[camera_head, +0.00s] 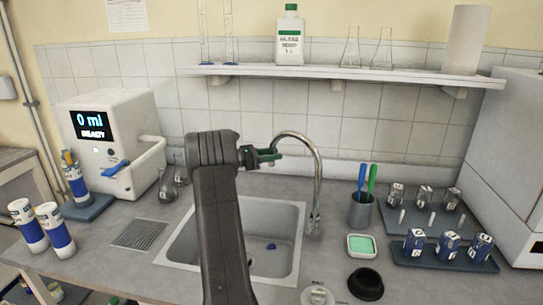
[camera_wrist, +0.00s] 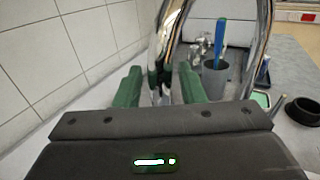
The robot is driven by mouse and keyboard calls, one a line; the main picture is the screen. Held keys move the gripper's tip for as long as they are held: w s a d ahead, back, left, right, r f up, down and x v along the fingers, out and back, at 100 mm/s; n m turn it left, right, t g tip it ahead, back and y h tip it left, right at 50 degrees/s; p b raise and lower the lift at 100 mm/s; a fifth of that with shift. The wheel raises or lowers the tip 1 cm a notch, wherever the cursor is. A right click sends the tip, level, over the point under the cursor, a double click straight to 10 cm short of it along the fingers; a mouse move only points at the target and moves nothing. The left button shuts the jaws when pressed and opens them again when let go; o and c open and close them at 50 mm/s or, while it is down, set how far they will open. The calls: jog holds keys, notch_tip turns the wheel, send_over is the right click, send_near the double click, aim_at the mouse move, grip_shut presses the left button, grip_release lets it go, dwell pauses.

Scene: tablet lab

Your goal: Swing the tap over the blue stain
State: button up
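The chrome tap (camera_head: 318,180) rises at the right side of the sink (camera_head: 302,225), and its curved spout arcs left toward my gripper (camera_head: 266,155). The blue stain (camera_head: 271,246) is a small patch on the sink floor, right of my arm. My gripper has green fingers and is at the spout's left end, above the back of the sink. In the wrist view my gripper (camera_wrist: 160,88) has its fingers apart, with the chrome spout (camera_wrist: 158,55) showing between them. I cannot tell whether either finger touches it.
A grey cup (camera_head: 361,211) with blue and green tools, a green sponge dish (camera_head: 361,245) and a black bowl (camera_head: 366,284) stand right of the sink. A white dispenser (camera_head: 125,120) is at the left. A shelf (camera_head: 340,76) with bottle and flasks hangs above.

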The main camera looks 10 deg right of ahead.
jog(key=shift+a+f, duration=0.15)
jog(key=shift+a, duration=0.35)
jog(key=s+a+b, duration=0.2)
jog(key=a+b, duration=0.1)
jog(key=a, duration=0.9)
jog(key=shift+a, duration=0.35)
jog(key=shift+d, duration=0.15)
jog(key=d+p, duration=0.1)
jog(key=d, duration=0.3)
jog(key=w+d+p, duration=0.1)
jog(key=d, duration=0.4)
jog(key=w+d+p, duration=0.1)
jog(key=d, duration=0.3)
jog(key=shift+d, duration=0.3)
jog(key=shift+s+a, duration=0.2)
jog(key=shift+a, duration=0.1)
jog(key=shift+d, duration=0.1)
